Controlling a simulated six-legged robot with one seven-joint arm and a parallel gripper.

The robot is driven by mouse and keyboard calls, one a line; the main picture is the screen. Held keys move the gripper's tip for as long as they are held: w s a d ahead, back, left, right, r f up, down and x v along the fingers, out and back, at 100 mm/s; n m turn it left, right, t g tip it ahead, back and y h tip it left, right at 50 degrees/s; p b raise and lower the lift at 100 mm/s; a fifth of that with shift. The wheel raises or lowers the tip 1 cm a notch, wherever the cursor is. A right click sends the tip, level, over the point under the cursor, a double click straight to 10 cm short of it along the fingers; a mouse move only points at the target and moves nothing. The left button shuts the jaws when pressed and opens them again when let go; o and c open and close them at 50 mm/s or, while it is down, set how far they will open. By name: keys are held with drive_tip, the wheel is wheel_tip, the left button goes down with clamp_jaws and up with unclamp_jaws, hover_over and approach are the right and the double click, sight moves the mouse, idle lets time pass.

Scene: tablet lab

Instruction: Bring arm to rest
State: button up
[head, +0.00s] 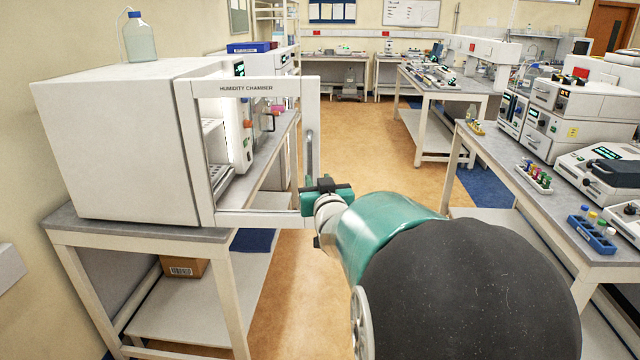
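My arm, teal and black, reaches forward from the lower right in the head view. My gripper (314,192) is at its far end, by the lower right corner of the open, white-framed door of the humidity chamber. The fingers are small and partly hidden by the gripper's own body, so I cannot tell if they are open or shut, or if they touch the door. The door's upright handle (310,152) rises just above the gripper. The humidity chamber (120,150) is a white box on the left bench, with a rack inside showing through the door.
The left bench (150,232) has a lower shelf with a cardboard box (185,267). A bottle (139,40) stands on the chamber. The right bench (540,200) holds instruments and tube racks (533,175). An open floor aisle (375,150) runs between the benches.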

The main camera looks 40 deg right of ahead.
drive_tip(key=s+a+f+n+g+y, duration=0.1)
drive_tip(key=s+a+f+g+y, duration=0.15)
drive_tip(key=a, duration=0.75)
drive_tip(key=s+a+f+n+g+y, duration=0.1)
drive_tip(key=s+a+n+g+y, duration=0.2)
drive_tip(key=a, duration=0.7)
drive_tip(key=s+a+f+n+g+y, duration=0.1)
drive_tip(key=s+a+f+g, duration=0.1)
drive_tip(key=s+a, duration=0.3)
drive_tip(key=s+a+f+g+y, duration=0.2)
drive_tip(key=s+a, duration=0.4)
drive_tip(key=s, duration=0.5)
drive_tip(key=shift+s+a+f+n+g, duration=0.2)
drive_tip(key=shift+s+f+n+g, duration=0.1)
drive_tip(key=shift+s+n+g, duration=0.1)
